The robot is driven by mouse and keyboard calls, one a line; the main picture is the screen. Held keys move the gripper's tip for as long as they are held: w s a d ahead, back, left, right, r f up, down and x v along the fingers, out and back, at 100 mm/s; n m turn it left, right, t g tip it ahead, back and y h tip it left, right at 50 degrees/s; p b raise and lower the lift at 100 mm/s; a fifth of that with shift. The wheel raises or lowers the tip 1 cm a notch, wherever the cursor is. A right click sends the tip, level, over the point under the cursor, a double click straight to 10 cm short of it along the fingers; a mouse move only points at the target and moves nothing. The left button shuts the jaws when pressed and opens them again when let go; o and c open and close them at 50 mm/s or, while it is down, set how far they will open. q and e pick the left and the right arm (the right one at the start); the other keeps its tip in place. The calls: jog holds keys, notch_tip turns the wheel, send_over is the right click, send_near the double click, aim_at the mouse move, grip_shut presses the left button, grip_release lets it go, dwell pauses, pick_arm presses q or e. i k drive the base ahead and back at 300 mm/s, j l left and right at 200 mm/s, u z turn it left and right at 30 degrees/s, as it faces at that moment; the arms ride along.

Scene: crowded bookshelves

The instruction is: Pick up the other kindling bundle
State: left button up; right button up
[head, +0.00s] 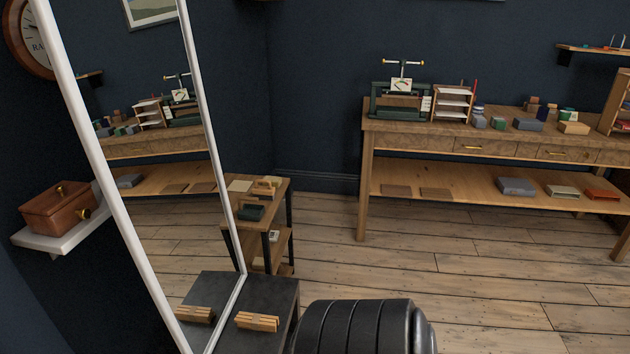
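One kindling bundle (258,321), a small stack of pale brown sticks, lies on top of a dark grey block-like stand (272,292) at the bottom, left of the middle. Its reflection shows in the tall mirror just to the left. I cannot make out a second bundle clearly. Neither of my grippers is in the head view, so what they hold cannot be seen.
The white-framed leaning mirror (165,200) stands close beside the stand. A small side table (262,215) with small items is behind it. A long wooden workbench (500,145) stands at the back right. Wooden floor (480,270) is clear in front of it.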

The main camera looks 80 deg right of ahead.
aim_at(244, 320)
jog(key=z, duration=0.45)
jog(key=l+z, duration=0.15)
jog(key=z, duration=0.75)
jog(key=l+z, duration=0.1)
jog(key=z, duration=0.35)
jog(key=i+l+u, duration=0.1)
jog(key=u, duration=0.4)
jog(key=l+u, duration=0.25)
jog(key=u, duration=0.25)
jog(key=l+u, duration=0.2)
jog(key=u, duration=0.3)
jog(key=l+u, duration=0.25)
jog(key=u, duration=0.25)
jog(key=k+l+u, duration=0.1)
jog(key=l, duration=0.3)
jog(key=k+l+u, duration=0.1)
jog(key=l, duration=0.3)
jog(key=k+l+u, duration=0.15)
jog(key=l, duration=0.25)
jog(key=k+l+u, duration=0.1)
jog(key=l, duration=0.3)
jog(key=k, duration=0.1)
